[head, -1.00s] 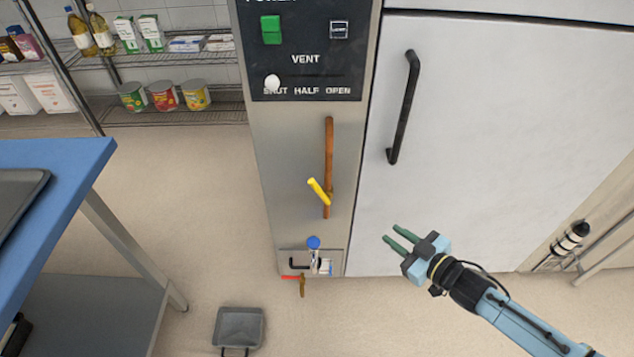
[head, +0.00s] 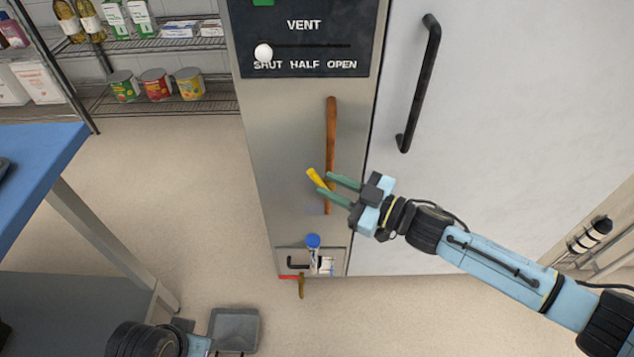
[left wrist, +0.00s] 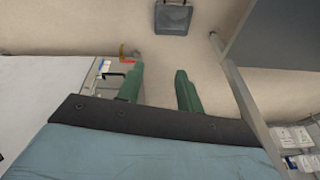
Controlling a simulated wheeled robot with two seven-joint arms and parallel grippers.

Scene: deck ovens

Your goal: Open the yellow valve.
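The yellow valve handle (head: 315,177) sits on a vertical copper pipe (head: 331,135) on the steel panel. It is tilted, its free end up and to the left. My right gripper (head: 324,184) reaches in from the right. Its two green fingers are apart, with their tips at the handle's lower part near the pipe. I cannot tell whether they touch it. My left gripper (left wrist: 160,70) has its fingers apart and empty in the left wrist view. In the head view only part of my left arm shows at the bottom left.
A white door with a black handle (head: 418,85) is on the right. A blue-topped table (head: 40,160) stands left. A grey pan (head: 234,328) lies on the floor.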

